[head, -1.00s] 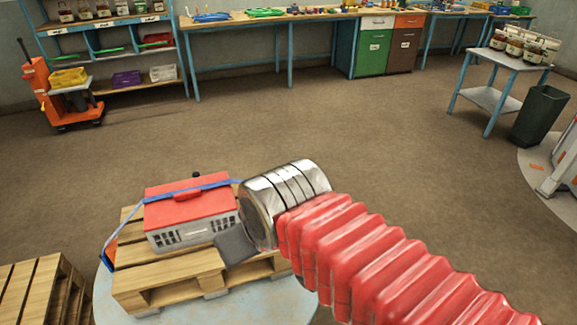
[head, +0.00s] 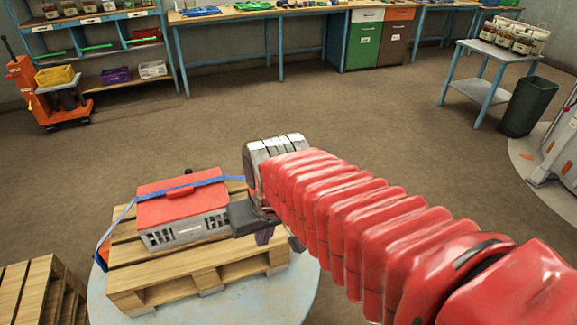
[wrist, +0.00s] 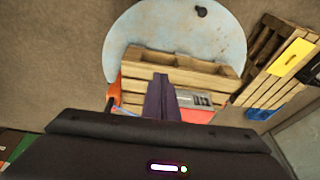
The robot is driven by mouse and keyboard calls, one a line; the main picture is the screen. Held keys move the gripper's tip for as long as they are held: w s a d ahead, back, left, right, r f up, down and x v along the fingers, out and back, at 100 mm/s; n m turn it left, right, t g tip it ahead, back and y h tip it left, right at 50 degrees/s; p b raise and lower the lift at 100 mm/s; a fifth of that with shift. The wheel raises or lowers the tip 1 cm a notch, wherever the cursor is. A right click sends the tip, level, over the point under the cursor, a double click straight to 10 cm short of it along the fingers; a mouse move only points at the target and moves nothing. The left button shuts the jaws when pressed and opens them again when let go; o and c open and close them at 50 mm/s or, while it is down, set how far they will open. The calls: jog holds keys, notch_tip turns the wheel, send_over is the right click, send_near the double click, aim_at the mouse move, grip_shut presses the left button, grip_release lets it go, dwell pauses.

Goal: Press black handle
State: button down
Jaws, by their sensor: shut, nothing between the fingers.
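A small round black knob (head: 188,171) shows behind the box with the red lid (head: 185,205) in the head view. In the wrist view, another small black piece (wrist: 201,11) stands on the round pale-blue platform (wrist: 125,30). I cannot tell which is the black handle. My gripper (wrist: 161,80) has its dark fingers together and empty in the wrist view, over the wooden pallet, apart from the black piece. In the head view my gripper (head: 264,238) hangs at the box's right side, partly hidden by my red arm.
The box, with a blue strap (head: 215,181) over it, sits on a wooden pallet (head: 190,275) on the platform. Another pallet (head: 28,292) stands at lower left. An orange lifter (head: 28,92) and a shelf (head: 100,40) stand at the back left. The middle floor is clear.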

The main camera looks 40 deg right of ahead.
jog(key=w+d+f+m+t+y, duration=0.2)
jog(key=w+d+f+m+y, duration=0.3)
jog(key=w+d+f, duration=0.55)
jog(key=w+d+f+m+t+y, duration=0.1)
jog(key=w+d+f+m+y, duration=0.6)
jog(key=d+f, duration=0.55)
jog(key=w+d+r+n+t+h, duration=0.1)
jog(key=w+d+r+t, duration=0.1)
jog(key=w+d+t, duration=0.2)
jog(key=w+d+r+n+t+h, duration=0.1)
jog(key=w+d+t, duration=0.4)
jog(key=d, duration=0.5)
jog(key=shift+w+d+r+h, duration=0.2)
jog(key=shift+r+h, duration=0.3)
jog(key=shift+r, duration=0.35)
jog(key=w+a, duration=0.5)
jog(key=a, duration=0.2)
jog(key=shift+w+a, duration=0.3)
